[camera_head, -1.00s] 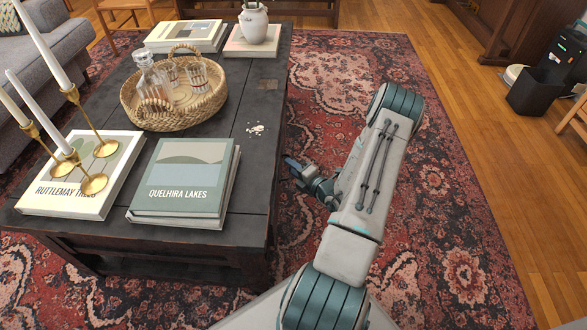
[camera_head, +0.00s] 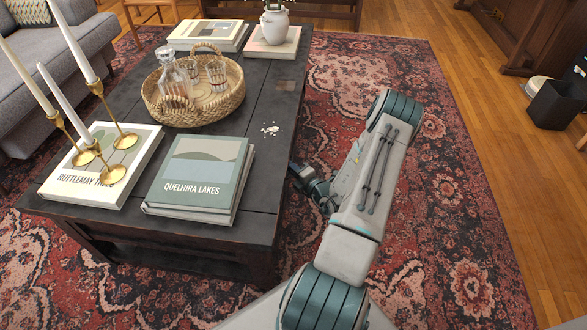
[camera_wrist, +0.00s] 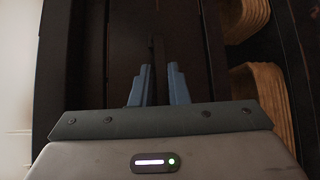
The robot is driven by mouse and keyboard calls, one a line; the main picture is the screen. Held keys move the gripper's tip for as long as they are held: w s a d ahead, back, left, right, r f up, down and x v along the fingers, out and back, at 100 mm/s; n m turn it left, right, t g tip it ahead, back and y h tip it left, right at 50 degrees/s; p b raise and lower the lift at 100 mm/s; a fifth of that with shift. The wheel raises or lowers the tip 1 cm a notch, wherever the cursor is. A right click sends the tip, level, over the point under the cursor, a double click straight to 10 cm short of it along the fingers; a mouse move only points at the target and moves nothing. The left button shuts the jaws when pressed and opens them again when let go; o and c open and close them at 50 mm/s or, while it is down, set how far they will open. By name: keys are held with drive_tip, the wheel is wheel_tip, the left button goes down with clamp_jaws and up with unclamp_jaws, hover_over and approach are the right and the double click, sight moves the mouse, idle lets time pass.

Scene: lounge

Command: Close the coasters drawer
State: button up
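The dark wooden coffee table (camera_head: 262,112) fills the left and middle of the head view. My gripper (camera_head: 298,172) is low at its right side, close against the edge, with its tips partly hidden there. In the wrist view, the two blue fingers of my gripper (camera_wrist: 159,72) point at dark wood panels and rails. A narrow gap with a dark strip shows between the fingers. I cannot tell whether they hold that strip. The coasters drawer cannot be made out for certain in the dark wrist view, and the table's right face is hidden in the head view.
The table carries a wicker tray (camera_head: 232,97) with glassware, books (camera_head: 192,210), brass candle holders (camera_head: 124,141) and a white vase (camera_head: 274,25). Woven baskets (camera_wrist: 262,88) show at the right in the wrist view. The rug (camera_head: 440,200) right of my arm is clear.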

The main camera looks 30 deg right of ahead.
drive_tip(key=shift+o, duration=1.2)
drive_tip(key=shift+w+a, duration=0.15)
drive_tip(key=shift+a, duration=0.05)
drive_tip(key=shift+d, duration=0.1)
drive_tip(key=s+r+p, duration=0.1)
drive_tip(key=s+p, duration=0.3)
drive_tip(key=s, duration=0.9)
drive_tip(key=shift+s+d+r, duration=0.35)
drive_tip(key=shift+s+r, duration=0.05)
